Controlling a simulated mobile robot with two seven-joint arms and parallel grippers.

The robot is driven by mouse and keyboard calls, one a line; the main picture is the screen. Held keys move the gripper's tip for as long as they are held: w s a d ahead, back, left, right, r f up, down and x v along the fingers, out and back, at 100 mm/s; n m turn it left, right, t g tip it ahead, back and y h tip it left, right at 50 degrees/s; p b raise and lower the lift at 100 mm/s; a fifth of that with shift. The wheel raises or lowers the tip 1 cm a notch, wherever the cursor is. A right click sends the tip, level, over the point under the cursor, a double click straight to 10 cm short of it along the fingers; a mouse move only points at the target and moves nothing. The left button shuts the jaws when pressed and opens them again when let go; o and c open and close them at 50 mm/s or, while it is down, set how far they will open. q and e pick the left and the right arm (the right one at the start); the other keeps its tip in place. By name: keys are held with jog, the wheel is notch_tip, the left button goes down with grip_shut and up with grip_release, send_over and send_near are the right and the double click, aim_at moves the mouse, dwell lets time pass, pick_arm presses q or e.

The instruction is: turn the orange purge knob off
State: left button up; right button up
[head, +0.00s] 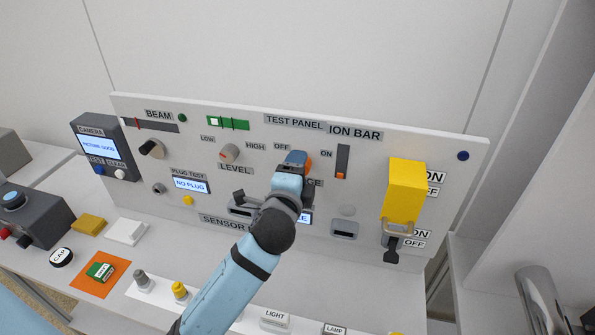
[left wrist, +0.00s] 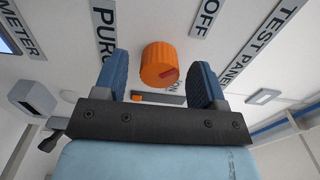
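The orange purge knob (left wrist: 157,62) is on the white panel, in the left wrist view between my left gripper's two blue fingers (left wrist: 160,82). A gap shows on each side of it, so the fingers are open and apart from it. A red mark on the knob lies on its lower right part, towards the partly hidden ON label. The OFF label (left wrist: 206,17) is above right. In the head view, my left gripper (head: 296,160) covers most of the knob; only an orange edge (head: 308,164) shows. My right gripper is in neither view.
The panel (head: 380,145) also carries the grey level knob (head: 229,153), a vertical slider (head: 342,162) and a yellow switch cover (head: 405,190). A camera box (head: 96,146) stands at left. Small blocks and a green item on an orange mat (head: 87,285) lie on the bench.

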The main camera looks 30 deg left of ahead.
pick_arm(q)
jog(key=b+v, duration=0.3)
jog(key=v, duration=1)
jog(key=shift+s, duration=0.4)
jog(key=shift+d, duration=0.1)
